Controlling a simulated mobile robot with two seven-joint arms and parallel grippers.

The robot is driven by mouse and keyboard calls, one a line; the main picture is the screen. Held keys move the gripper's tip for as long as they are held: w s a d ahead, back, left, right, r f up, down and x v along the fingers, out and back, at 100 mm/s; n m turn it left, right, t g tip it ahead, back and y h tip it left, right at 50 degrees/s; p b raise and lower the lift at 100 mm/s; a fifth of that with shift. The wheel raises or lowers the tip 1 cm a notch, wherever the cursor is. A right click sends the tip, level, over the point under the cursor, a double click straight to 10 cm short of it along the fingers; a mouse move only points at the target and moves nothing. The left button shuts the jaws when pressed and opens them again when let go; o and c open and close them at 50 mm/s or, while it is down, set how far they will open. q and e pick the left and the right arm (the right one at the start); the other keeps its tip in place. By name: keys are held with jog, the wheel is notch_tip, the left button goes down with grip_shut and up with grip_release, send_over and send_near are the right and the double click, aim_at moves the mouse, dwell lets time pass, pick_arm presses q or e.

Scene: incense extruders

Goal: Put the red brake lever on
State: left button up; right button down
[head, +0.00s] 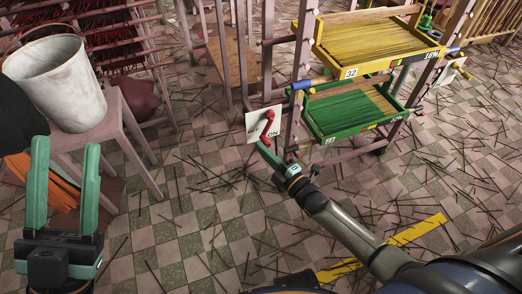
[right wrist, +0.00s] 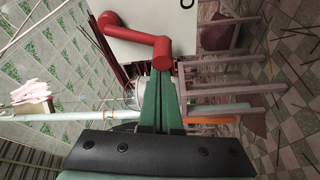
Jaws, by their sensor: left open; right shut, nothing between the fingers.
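The red brake lever (head: 268,126) is mounted on a white plate (head: 252,127) at the rack's left side. The letters "ON" show at the plate's right; the lettering to the left is partly hidden by the lever. The lever also fills the upper middle of the right wrist view (right wrist: 135,38). My right gripper (head: 261,147) is shut and empty, its fingertips at the lever's lower end. In the right wrist view its fingers (right wrist: 162,78) reach up to the lever's end; I cannot tell if they touch. My left gripper (head: 64,152) is open and empty at the far left.
The rack holds a yellow tray (head: 345,62) above a green tray (head: 328,137), both with incense sticks. A white bucket (head: 62,90) stands on a stool (head: 128,122) near my left gripper. Loose sticks litter the tiled floor (head: 205,235), with a yellow strip (head: 418,230) at the lower right.

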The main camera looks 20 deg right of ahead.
jog(key=d+n, duration=0.1)
jog(key=d+f+n+g+p, duration=0.1)
jog(key=n, duration=0.1)
jog(key=d+n+p, duration=0.1)
jog(key=n, duration=0.1)
jog(key=shift+w+d+f+g+h, duration=0.1)
jog(key=shift+d+f+g+h, duration=0.05)
jog(key=shift+f+g+h, duration=0.2)
dwell(0.3)
